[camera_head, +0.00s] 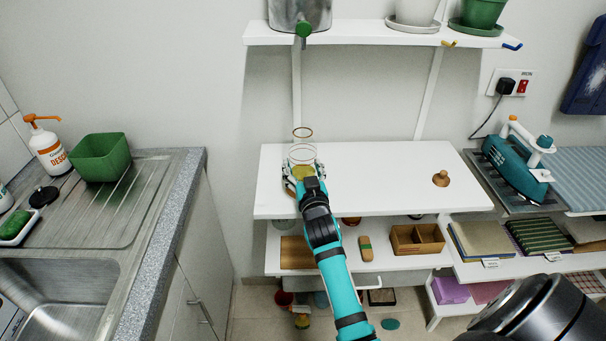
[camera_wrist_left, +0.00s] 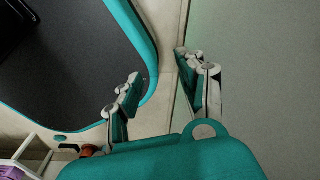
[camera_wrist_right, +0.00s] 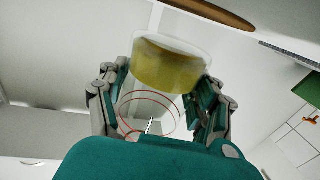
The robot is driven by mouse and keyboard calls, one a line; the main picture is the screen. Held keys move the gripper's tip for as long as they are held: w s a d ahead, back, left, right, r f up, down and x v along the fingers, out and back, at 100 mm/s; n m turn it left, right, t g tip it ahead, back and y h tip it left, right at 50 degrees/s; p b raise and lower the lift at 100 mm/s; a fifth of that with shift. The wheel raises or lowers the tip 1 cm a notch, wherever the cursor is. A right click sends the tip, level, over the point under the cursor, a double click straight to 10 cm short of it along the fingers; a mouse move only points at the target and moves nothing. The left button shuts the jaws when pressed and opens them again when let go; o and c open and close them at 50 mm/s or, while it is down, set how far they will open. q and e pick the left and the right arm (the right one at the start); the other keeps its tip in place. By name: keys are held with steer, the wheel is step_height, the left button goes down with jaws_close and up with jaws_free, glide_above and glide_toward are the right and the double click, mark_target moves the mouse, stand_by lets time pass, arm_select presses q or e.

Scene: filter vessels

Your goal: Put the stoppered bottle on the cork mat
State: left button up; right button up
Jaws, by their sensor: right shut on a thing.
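My right gripper (camera_head: 303,180) is shut around a clear glass vessel (camera_head: 302,154) with yellow contents, at the left part of the upper white shelf top. I cannot tell if the vessel rests on the shelf. In the right wrist view the vessel (camera_wrist_right: 165,65) sits between both fingers (camera_wrist_right: 160,100), and thin red rings show on its glass. No stopper is visible on it. A brown wooden knob-like stopper (camera_head: 440,178) stands at the right of the shelf top. A flat brown rectangle (camera_head: 298,254) lies on the shelf below; I cannot tell if it is the cork mat. My left gripper (camera_wrist_left: 160,68) is open and empty.
The middle of the white shelf top (camera_head: 375,180) is clear. A wooden divided box (camera_head: 417,240) is on the lower shelf. A teal iron-like device (camera_head: 515,165) stands at right. A steel sink counter (camera_head: 110,215) is at left, and a metal tank (camera_head: 300,14) above.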

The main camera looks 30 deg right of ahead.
steer(key=shift+f, duration=1)
steer(key=shift+f, duration=0.1)
steer(key=o, duration=1.7)
steer(key=shift+f, duration=0.1)
